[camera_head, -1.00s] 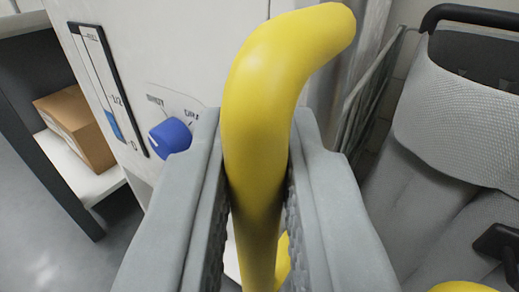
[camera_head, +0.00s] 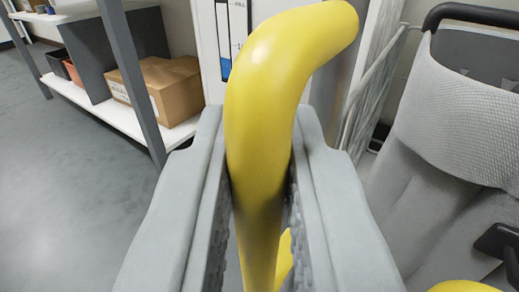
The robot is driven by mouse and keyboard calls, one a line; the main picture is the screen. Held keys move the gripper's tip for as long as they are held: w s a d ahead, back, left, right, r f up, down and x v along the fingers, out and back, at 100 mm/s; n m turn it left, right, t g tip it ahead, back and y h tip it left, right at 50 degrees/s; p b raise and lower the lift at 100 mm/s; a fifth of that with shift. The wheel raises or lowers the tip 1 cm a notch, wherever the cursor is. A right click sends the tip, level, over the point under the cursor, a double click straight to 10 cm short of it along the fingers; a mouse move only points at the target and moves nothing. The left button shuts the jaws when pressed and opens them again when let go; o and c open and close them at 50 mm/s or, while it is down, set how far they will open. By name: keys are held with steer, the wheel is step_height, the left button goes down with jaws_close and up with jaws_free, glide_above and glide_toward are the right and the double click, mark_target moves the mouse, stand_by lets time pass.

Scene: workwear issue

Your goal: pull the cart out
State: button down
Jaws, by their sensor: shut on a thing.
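My gripper (camera_head: 262,195) is shut on a thick yellow bar (camera_head: 262,100), which bends to the right at its top. The bar looks like the cart's handle and stands between the two grey fingers. The rest of the cart is mostly hidden.
A shelf unit (camera_head: 113,111) with a cardboard box (camera_head: 163,90) stands at the left. A white cabinet with a gauge (camera_head: 223,40) stands behind the bar. A grey padded seat-like thing (camera_head: 455,115) fills the right. Grey floor (camera_head: 75,200) is clear at left.

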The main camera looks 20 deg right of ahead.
steer(key=s+a, duration=0.4)
steer(key=a, duration=0.1)
steer(key=shift+a, duration=0.4)
steer(key=shift+s, duration=0.1)
steer(key=c, duration=1.5)
jaws_free()
steer(key=v, duration=1.7)
steer(key=shift+s+a, duration=0.15)
steer(key=shift+s, duration=0.05)
